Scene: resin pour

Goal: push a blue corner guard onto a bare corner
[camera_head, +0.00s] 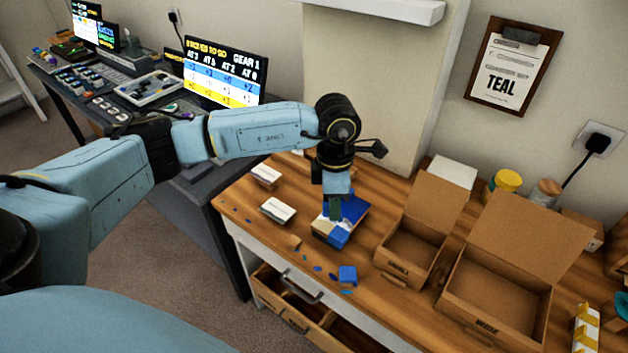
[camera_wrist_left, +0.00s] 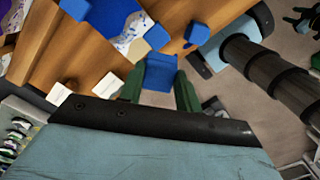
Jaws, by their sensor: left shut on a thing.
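My left gripper (camera_head: 335,210) is over a box (camera_head: 322,229) on the wooden bench. In the left wrist view, its green fingers (camera_wrist_left: 159,90) are shut on a blue corner guard (camera_wrist_left: 160,72). My right gripper is not seen.
Two open cardboard boxes, a smaller one (camera_head: 405,266) and a larger one (camera_head: 484,308), stand right of the work. Two white-topped boxes (camera_head: 278,210) (camera_head: 265,176) lie to the left. Small blue bits lie along the front edge. An open drawer (camera_head: 292,318) juts out below.

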